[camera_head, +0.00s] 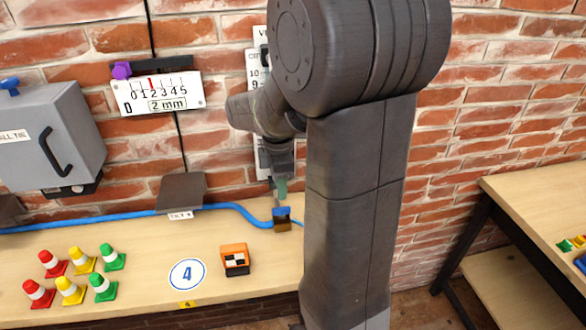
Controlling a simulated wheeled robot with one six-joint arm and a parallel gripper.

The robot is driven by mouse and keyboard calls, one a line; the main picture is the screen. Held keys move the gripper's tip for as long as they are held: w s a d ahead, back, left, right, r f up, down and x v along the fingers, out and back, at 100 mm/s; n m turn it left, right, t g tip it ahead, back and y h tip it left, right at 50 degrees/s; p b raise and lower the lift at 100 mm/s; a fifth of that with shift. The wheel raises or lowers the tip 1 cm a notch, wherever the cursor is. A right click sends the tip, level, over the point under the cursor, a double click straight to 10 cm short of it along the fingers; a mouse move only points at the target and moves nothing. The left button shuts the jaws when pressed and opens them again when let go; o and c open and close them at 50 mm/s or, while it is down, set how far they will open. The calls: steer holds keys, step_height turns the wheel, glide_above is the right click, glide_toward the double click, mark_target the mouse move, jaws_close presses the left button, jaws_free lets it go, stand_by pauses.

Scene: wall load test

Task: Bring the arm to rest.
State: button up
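My arm fills the middle of the head camera view, a thick dark grey column and elbow in front of the brick wall. Its forearm reaches away and left behind the upright link. My gripper (281,190) points down near the wall, above the bench's right part. A small greenish piece shows at its tip, close above a blue and brown block (282,219) at the end of the blue hose. I cannot tell whether they touch, or whether the fingers are open or shut.
The wooden bench (140,270) holds several red, yellow and green cones (75,275), a round "4" label (187,274) and an orange box (235,259). A grey wall cabinet (55,140), a dial plate (158,94) and a blue hose (120,215) are behind. Another table (530,195) stands right.

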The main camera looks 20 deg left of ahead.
mark_target(281, 208)
step_height(281, 208, down, 7)
steer(key=shift+d+f, duration=0.1)
steer(key=shift+f, duration=0.1)
steer(key=shift+m, duration=0.4)
stand_by(0.3)
